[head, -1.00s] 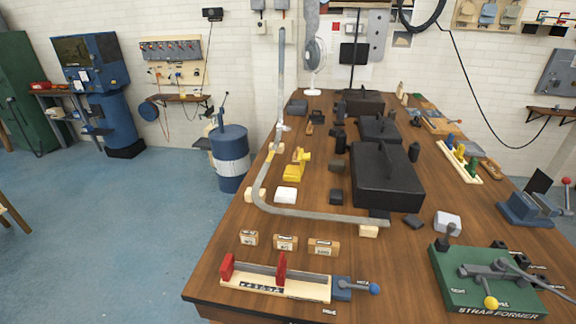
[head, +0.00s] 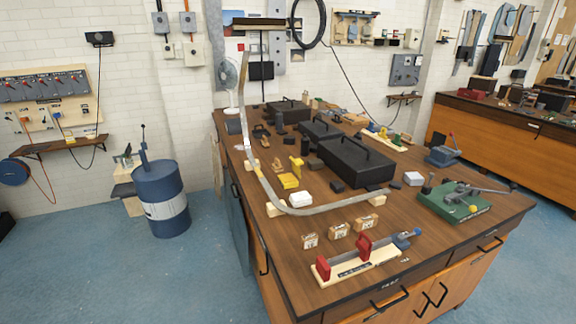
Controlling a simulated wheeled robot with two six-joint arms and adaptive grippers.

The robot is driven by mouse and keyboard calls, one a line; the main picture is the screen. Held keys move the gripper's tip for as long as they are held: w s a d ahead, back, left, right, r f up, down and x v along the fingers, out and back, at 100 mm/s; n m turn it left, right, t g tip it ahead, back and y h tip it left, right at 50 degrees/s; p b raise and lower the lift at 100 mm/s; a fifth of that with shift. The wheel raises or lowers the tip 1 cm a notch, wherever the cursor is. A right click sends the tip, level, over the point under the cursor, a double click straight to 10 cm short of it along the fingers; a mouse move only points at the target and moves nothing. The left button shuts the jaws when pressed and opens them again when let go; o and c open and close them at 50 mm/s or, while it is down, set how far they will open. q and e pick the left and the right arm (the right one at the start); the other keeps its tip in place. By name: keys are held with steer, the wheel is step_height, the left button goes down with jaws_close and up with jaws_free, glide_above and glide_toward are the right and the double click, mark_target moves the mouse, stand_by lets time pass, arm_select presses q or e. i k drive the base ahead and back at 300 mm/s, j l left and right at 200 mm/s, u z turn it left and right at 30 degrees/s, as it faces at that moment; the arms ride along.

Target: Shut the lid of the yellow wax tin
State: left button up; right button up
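A small yellow object (head: 289,181), which looks like the wax tin, sits on the wooden workbench (head: 240,172) left of the large black case. A yellow upright part (head: 296,164) stands at its back right, like a raised lid; it is too small to be sure whether the two are joined. The curved grey metal strip passes on its left and in front. Neither of my grippers is in view.
A black case (head: 355,163), a green strap former (head: 455,202) and a red-ended jig (head: 357,262) share the bench. A blue drum (head: 161,198) stands left on open floor.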

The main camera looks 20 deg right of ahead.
mark_target(296, 163)
steer(key=i+j+z, duration=0.1)
steer(key=i+j, duration=0.15)
steer(key=i+j+z, duration=0.1)
steer(key=i+j, duration=0.15)
steer(key=j, duration=0.15)
steer(key=i+j+z, duration=0.1)
steer(key=j, duration=0.3)
steer(key=i+j+z, duration=0.1)
steer(key=i+j, duration=0.2)
